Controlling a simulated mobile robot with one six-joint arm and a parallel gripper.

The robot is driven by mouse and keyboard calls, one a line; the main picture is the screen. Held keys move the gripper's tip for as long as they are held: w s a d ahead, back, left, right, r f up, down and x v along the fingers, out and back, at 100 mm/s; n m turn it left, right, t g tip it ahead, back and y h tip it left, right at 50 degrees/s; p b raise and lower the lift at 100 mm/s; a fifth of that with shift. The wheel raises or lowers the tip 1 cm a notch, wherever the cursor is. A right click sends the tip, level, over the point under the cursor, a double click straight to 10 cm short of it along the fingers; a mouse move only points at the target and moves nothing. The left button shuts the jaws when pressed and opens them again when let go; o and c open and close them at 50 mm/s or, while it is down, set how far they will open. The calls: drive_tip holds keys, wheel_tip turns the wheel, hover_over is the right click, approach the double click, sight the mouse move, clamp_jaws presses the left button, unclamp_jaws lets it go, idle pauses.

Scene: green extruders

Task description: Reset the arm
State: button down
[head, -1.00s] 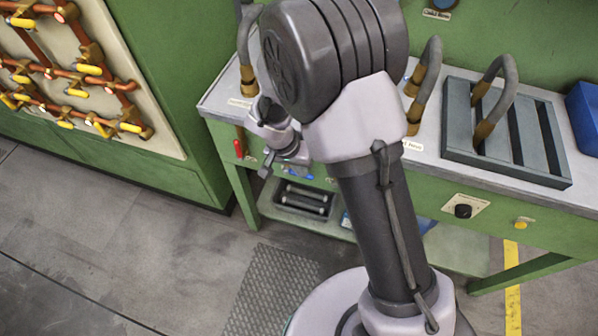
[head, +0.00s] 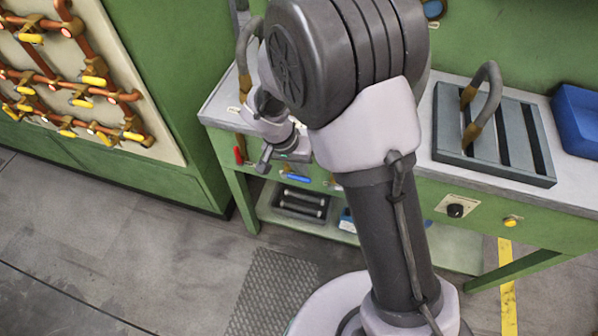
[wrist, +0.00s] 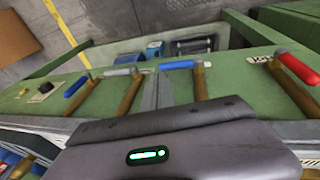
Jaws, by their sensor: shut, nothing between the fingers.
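My arm rises through the middle of the head view, with its big dark joint over the bench. My gripper (head: 264,164) is small and partly hidden there, beside the bench's front edge, left of the joint. In the wrist view my gripper (wrist: 158,92) points at the bench front, among the coloured levers, and is shut with nothing in it. I cannot tell whether it touches any lever. The grey wrist body with a green light fills the bottom of that view.
The green bench (head: 480,195) carries a slotted grey rack (head: 540,150) and a blue bin (head: 577,120). Red (wrist: 298,68) and blue (wrist: 180,64) levers line its front. A pipe panel (head: 150,150) stands left. The floor (head: 130,250) at left is clear.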

drive_tip(key=s+d+r+t+y+p, duration=0.1)
drive_tip(key=s+d+r, duration=0.15)
drive_tip(key=r, duration=0.75)
drive_tip(key=s+d+r+y+p, duration=0.15)
drive_tip(key=s+r, duration=0.25)
drive_tip(key=r, duration=0.6)
drive_tip(key=s+d+r+t+y, duration=0.2)
drive_tip(key=s+r, duration=0.6)
drive_tip(key=s, duration=0.4)
drive_tip(key=shift+s+d+m+t+y, duration=0.15)
drive_tip(key=shift+d+m+t+y, duration=0.3)
drive_tip(key=shift+t, duration=0.35)
